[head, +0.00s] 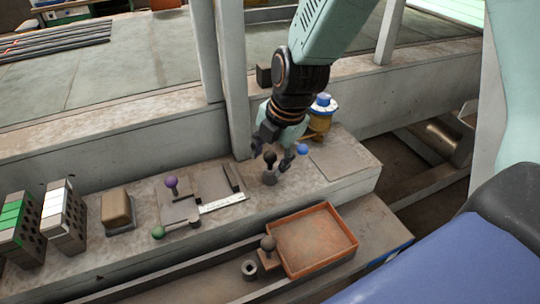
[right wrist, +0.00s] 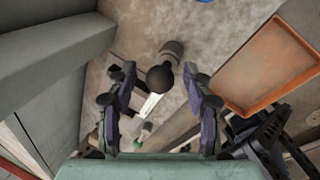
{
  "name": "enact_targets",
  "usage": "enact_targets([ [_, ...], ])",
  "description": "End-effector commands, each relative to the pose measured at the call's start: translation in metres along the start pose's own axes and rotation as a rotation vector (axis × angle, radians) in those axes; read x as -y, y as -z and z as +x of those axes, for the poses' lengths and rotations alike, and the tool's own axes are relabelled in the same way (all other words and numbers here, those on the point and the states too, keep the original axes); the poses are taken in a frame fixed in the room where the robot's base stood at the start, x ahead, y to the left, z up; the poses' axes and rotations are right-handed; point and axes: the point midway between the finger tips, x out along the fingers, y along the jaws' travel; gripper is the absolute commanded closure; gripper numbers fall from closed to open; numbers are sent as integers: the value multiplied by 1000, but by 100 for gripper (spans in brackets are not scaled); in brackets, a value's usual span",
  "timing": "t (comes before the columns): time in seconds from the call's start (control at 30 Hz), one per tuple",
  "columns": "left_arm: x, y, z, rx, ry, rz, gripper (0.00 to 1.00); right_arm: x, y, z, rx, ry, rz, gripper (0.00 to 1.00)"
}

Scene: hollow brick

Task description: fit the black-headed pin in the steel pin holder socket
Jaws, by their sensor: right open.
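The black-headed pin (head: 269,157) stands upright on the concrete ledge, its lower part in a grey cylinder (head: 269,178). In the right wrist view its round black head (right wrist: 159,78) lies between my fingers, with the grey cylinder (right wrist: 172,50) beyond it. My right gripper (head: 279,152) is open, with fingers apart on both sides of the head; the right wrist view (right wrist: 160,95) shows gaps on both sides. A small steel ring-shaped socket (head: 249,268) sits on the lower ledge; I cannot tell whether it is the pin holder. My left gripper is not in view.
A blue ball (head: 302,149) is close beside my right fingers. An orange tray (head: 348,252) and a dark ball-headed piece (head: 268,243) are on the lower ledge. Purple (head: 171,182) and green (head: 158,231) balls stand left. A blue-topped yellow object (head: 320,122) is behind.

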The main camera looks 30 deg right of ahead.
Motion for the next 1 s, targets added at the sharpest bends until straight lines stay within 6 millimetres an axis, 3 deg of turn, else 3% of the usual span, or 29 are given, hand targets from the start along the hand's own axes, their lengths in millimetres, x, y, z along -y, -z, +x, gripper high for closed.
enact_targets([
  [0.37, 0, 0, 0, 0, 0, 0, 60, -1, 0, -10, 0, -4, 0, 49],
  [0.8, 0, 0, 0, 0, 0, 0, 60, -1, 0, -89, 1, -6, 0, 49],
  [1.0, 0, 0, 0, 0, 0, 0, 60, -1, 0, -114, 0, -2, 0, 49],
])
